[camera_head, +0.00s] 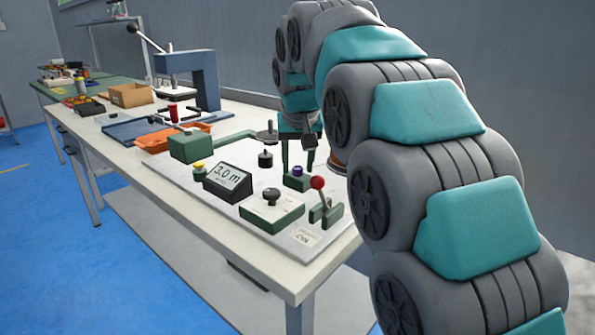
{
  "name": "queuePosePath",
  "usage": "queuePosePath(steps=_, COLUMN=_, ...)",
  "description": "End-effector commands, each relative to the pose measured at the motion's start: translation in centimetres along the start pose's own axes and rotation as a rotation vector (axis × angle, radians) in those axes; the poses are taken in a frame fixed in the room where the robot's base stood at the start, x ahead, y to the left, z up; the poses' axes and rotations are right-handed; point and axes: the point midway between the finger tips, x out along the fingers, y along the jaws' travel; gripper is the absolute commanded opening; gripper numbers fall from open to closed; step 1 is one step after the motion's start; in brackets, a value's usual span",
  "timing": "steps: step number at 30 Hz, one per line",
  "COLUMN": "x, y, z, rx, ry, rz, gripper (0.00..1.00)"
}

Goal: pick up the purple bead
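The purple bead (297,170) is small and sits on top of a small dark green block (297,183) on the winder's base plate. My gripper (297,160) points down over it from above. Two thin teal fingers show apart, one on the left and one on the right of the bead, with a gap between them. I see no contact between the fingers and the bead. My grey and teal arm fills the right of the view and hides what lies behind it.
A red-knobbed lever (318,183) stands just right of the bead. A black-knobbed green box (271,212), a display reading 3.0 m (228,178) and a green winder housing (192,148) stand to the left. An orange tray (160,140) and a lever press (205,75) are farther back.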

Motion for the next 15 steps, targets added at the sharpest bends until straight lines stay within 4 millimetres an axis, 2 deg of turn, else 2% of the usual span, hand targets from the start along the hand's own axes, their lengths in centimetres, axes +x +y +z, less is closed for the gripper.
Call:
queuePosePath(steps=2, x=0.0, y=0.0, z=0.0, rx=0.0, ry=0.0, rz=0.0, gripper=0.38)
queuePosePath(steps=12, x=-0.01, y=0.0, z=0.0, rx=0.0, ry=0.0, rz=0.0, gripper=0.0)
queuePosePath(steps=15, x=-0.01, y=0.0, z=0.0, rx=0.0, ry=0.0, rz=0.0, gripper=0.0)
